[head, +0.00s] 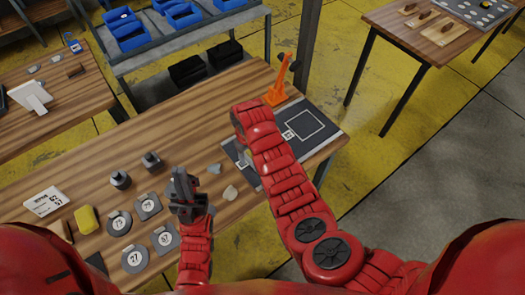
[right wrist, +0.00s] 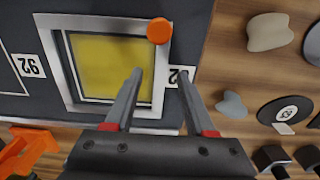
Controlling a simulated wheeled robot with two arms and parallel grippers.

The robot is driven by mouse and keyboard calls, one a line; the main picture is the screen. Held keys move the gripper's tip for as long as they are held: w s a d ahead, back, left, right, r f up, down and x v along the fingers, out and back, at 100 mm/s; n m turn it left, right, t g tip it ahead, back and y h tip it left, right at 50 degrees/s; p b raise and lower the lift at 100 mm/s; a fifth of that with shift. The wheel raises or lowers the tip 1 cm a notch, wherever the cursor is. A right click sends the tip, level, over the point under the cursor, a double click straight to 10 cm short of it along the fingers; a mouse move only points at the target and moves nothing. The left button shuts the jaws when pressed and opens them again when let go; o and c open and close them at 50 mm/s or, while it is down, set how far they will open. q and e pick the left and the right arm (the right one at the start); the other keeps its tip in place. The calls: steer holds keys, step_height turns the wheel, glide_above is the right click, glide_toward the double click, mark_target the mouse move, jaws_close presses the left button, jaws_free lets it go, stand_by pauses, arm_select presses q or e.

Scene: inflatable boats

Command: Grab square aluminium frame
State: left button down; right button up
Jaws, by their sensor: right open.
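In the right wrist view a silver square aluminium frame (right wrist: 68,70) with a yellow middle lies on a dark marked mat (right wrist: 20,110). My right gripper (right wrist: 160,72) is open above it, its fingers on either side of the frame's right bar in the picture. I cannot tell how far above. A round orange piece (right wrist: 159,30) shows at the frame's upper right corner. In the head view my right arm hides most of the frame. My left gripper (head: 182,178) is over the wooden table; its jaw opening is unclear.
An orange upright tool (head: 280,82) stands at the mat's far edge. Several round and square numbered plates (head: 120,223), dark knobs (head: 120,180) and a yellow block (head: 87,219) lie on the left. A shelf with blue bins (head: 128,35) stands behind.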

steer(key=shift+c, duration=0.2)
jaws_close()
stand_by(0.6)
